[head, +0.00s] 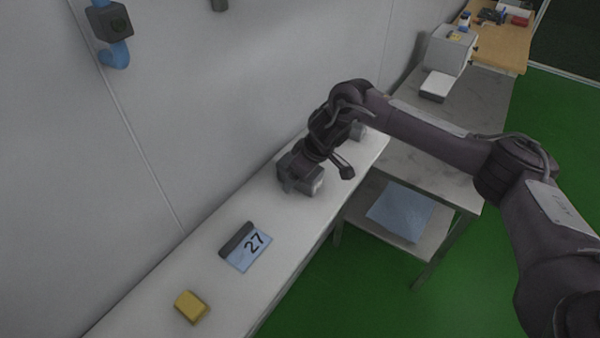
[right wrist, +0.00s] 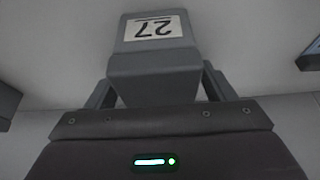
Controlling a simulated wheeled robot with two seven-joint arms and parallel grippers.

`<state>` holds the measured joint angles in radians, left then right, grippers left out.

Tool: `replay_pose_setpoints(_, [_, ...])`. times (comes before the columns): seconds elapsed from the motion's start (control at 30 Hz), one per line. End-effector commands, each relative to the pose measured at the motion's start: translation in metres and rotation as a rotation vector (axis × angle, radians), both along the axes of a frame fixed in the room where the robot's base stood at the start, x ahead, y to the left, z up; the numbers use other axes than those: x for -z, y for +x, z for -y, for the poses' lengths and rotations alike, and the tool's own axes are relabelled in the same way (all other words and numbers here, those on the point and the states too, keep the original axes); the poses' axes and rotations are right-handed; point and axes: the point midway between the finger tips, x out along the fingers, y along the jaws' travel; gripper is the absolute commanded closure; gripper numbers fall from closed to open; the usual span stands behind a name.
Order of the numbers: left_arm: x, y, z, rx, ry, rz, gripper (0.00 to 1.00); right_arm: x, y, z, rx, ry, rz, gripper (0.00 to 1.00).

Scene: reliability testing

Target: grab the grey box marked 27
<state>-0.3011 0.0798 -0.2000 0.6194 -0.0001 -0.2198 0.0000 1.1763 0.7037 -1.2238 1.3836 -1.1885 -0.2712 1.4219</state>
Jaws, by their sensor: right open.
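The grey box marked 27 (right wrist: 155,60) is in the right wrist view, its white label upside down there. It sits between the two fingers of my right gripper (right wrist: 158,88), which is open around it. Whether either finger touches it is unclear. In the head view the grey box (head: 298,176) stands on the white shelf below my right gripper (head: 315,165), and its label is not visible. One dark finger shows right of the box; the other is hidden. My left gripper is out of view.
Another grey box (head: 357,131) stands behind the arm. The wall runs along the shelf's left; a metal table (head: 440,165) stands right.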

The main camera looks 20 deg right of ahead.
Motion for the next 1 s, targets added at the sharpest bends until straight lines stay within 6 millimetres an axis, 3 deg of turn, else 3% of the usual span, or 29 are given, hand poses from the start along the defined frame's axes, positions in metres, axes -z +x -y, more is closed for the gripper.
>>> replay_pose_setpoints(0.43, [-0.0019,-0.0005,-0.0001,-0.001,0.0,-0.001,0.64,0.0023,0.0001,-0.0001,-0.001,0.0,0.0,0.25])
replay_pose_setpoints(0.9, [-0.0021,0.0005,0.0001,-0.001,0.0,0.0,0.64,0.0022,0.0,0.0,-0.001,0.0,0.0,0.85])
replay_pose_setpoints(1.0, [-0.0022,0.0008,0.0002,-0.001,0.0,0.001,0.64,0.0008,0.0009,-0.0003,0.0,0.001,0.003,0.85])
